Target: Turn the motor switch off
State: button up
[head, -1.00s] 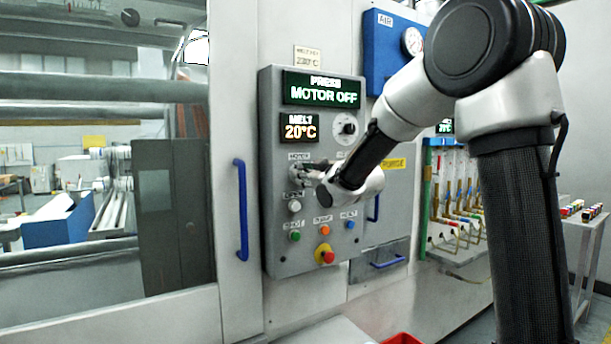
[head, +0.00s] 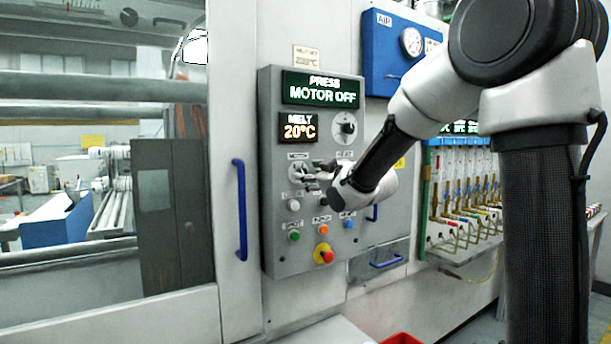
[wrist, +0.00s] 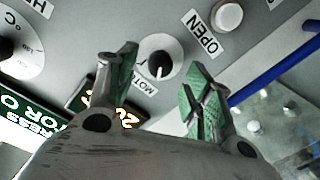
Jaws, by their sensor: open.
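The motor switch (wrist: 160,58) is a black knob with a white pointer line on a pale round plate, labelled MOTOR. In the head view the motor switch (head: 296,172) sits on the grey control panel (head: 270,240), below the MELT display. My gripper (head: 312,172) is just in front and to the right of it. In the wrist view my gripper (wrist: 160,90) has its green-padded fingers spread, with the knob seen between and beyond the fingertips, apart from them. The display (head: 322,90) reads PRESS MOTOR OFF.
A white OPEN button (wrist: 228,15) is close to the switch. Coloured buttons (head: 323,229) and a red emergency stop (head: 326,254) are lower on the panel. A second dial (head: 346,129) is up and right. A blue handle (head: 241,210) stands left of the panel.

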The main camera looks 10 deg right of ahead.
jog(key=v, duration=0.8)
jog(key=shift+s, duration=0.1)
